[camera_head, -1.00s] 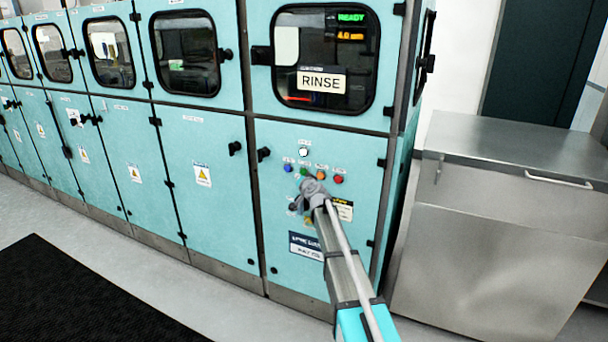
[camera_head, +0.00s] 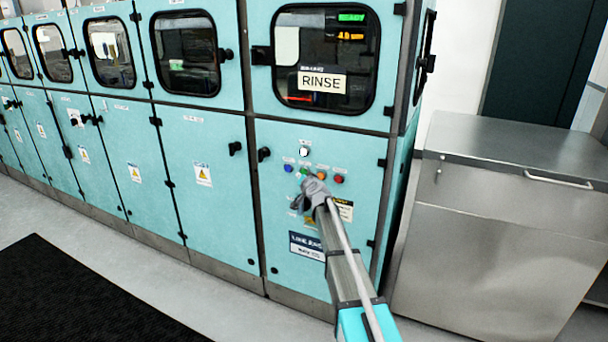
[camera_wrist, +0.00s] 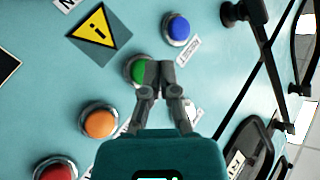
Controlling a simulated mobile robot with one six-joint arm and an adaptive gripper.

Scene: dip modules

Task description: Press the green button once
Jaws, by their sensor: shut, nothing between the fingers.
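The green button (camera_head: 304,170) sits in a row of coloured buttons on the turquoise RINSE cabinet. In the wrist view the green button (camera_wrist: 138,71) is partly covered by my fingertips. My gripper (camera_wrist: 160,76) is shut and empty, its tips overlapping the right side of the green button in that view. I cannot tell whether they touch it. In the head view my gripper (camera_head: 299,201) is just below the button row, its fingertips hard to make out against the panel.
A blue button (camera_wrist: 177,28) and an orange button (camera_wrist: 100,122) flank the green one; a red button (camera_wrist: 57,170) is farther along. A black knob (camera_head: 264,154) protrudes on the left. A steel cabinet (camera_head: 480,260) stands right; a black mat (camera_head: 80,295) lies on open floor.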

